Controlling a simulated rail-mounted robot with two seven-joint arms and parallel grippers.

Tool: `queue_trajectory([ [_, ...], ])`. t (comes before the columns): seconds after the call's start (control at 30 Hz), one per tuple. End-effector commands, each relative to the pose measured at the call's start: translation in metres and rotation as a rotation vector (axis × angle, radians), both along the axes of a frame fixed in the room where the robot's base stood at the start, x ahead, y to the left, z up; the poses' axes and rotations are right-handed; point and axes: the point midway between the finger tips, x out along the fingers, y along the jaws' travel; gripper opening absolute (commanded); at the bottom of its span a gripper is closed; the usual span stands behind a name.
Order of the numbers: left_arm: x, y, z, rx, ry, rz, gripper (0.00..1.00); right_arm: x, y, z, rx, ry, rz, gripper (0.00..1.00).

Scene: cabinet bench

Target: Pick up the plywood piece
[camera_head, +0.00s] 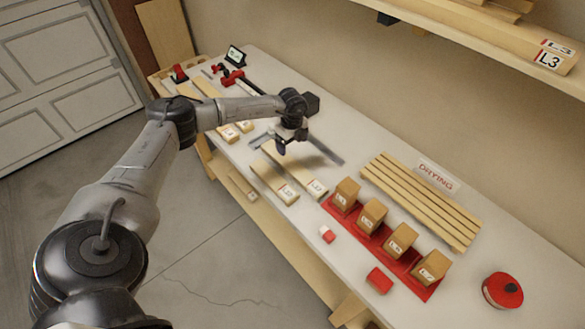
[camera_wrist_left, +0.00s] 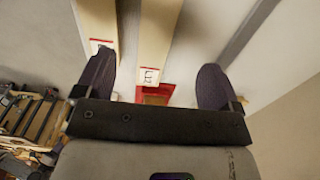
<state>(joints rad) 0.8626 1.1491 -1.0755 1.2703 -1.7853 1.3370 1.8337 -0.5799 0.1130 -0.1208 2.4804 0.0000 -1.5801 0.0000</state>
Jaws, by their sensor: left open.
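Two pale, flat wooden pieces with white and red end labels lie side by side mid-bench: one nearer the front edge (camera_head: 270,178) and one behind it (camera_head: 291,167). I cannot tell which is the plywood piece. My left gripper (camera_head: 290,142) is above the bench near their far ends, open and empty. In the left wrist view my left gripper (camera_wrist_left: 155,80) has its fingers wide apart, with one labelled wooden piece (camera_wrist_left: 158,35) between them in the picture and another (camera_wrist_left: 98,20) beside the left finger. My right gripper is out of view.
A red tray (camera_head: 423,291) holds several wooden blocks. A slatted rack (camera_head: 425,203) with a DRYING sign (camera_head: 438,177) stands behind. A red round tin (camera_head: 502,290) is at the right. A metal strip (camera_head: 324,151) lies beside the boards. A shelf (camera_head: 480,25) overhangs the bench.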

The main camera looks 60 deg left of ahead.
Motion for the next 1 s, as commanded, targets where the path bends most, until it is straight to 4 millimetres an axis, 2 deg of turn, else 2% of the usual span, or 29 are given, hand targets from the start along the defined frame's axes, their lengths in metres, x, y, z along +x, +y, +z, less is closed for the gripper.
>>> queue_trajectory([
  [0.1, -0.001, 0.0, -0.023, -0.001, 0.004, 0.0, 0.88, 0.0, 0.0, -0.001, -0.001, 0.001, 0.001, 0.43],
  [0.3, 0.0, -0.001, -0.054, -0.001, 0.002, 0.0, 0.88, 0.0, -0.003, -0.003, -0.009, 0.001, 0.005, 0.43],
  [0.67, 0.0, -0.001, -0.077, -0.001, 0.0, -0.003, 0.88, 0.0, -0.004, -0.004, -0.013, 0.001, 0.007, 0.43],
  [1.0, -0.001, -0.004, -0.118, -0.001, 0.0, -0.001, 0.88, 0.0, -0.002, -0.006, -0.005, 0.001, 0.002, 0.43],
])
